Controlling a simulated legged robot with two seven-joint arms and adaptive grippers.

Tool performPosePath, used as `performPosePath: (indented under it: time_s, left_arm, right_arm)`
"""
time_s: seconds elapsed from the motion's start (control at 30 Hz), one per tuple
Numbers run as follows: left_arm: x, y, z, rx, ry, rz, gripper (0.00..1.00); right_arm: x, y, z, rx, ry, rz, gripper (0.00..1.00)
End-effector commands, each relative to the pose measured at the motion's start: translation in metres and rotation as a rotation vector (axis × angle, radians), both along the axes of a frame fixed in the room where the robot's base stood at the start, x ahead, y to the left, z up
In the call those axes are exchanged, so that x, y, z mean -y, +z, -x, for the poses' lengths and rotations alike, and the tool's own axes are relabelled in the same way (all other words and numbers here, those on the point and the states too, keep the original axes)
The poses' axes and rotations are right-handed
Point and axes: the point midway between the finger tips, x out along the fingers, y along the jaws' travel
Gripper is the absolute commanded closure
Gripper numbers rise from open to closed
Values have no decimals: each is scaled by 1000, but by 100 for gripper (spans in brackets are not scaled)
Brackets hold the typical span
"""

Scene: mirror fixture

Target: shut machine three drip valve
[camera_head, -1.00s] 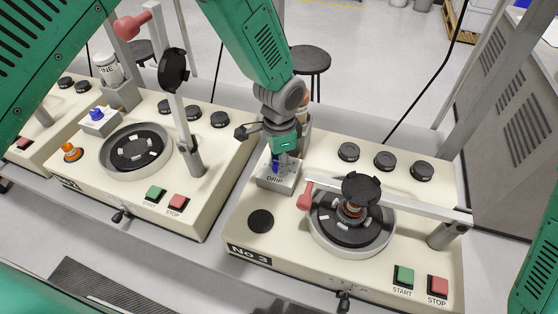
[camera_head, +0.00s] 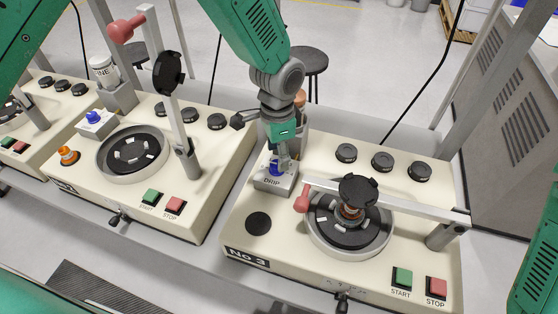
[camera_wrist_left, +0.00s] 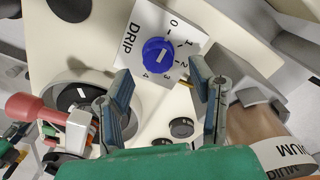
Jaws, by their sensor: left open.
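Machine No 3 (camera_head: 300,240) is the cream machine at the right in the head view. Its drip valve is a blue knob (camera_head: 276,168) on a grey box marked DRIP (camera_head: 273,184). In the left wrist view the blue knob (camera_wrist_left: 158,55) shows with a white pointer line and a dial numbered 0 to 4. My left gripper (camera_head: 281,160) is over the knob, pointing down; in the left wrist view its fingers (camera_wrist_left: 160,85) are open, one on each side below the knob, and hold nothing. My right gripper is not in view.
A pink-handled arm (camera_head: 385,200) lies across the round plate (camera_head: 325,235) of machine No 3. START (camera_head: 402,277) and STOP (camera_head: 437,287) buttons sit at its front right. A bottle stands close beside the gripper (camera_wrist_left: 258,135). Another machine stands at the left (camera_head: 200,210).

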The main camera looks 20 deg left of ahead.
Motion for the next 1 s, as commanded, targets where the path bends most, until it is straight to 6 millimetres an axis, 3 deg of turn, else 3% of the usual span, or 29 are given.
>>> performPosePath:
  time_s: [0.2, 0.4, 1.0]
  left_arm:
    - [1, 48, -2, 4, 1, 2, 51]
    - [2, 74, -3, 1, 0, 1, 51]
    - [2, 80, -3, -1, -1, 1, 51]
  right_arm:
    - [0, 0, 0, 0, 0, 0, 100]
    - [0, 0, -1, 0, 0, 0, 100]
    - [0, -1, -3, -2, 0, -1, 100]
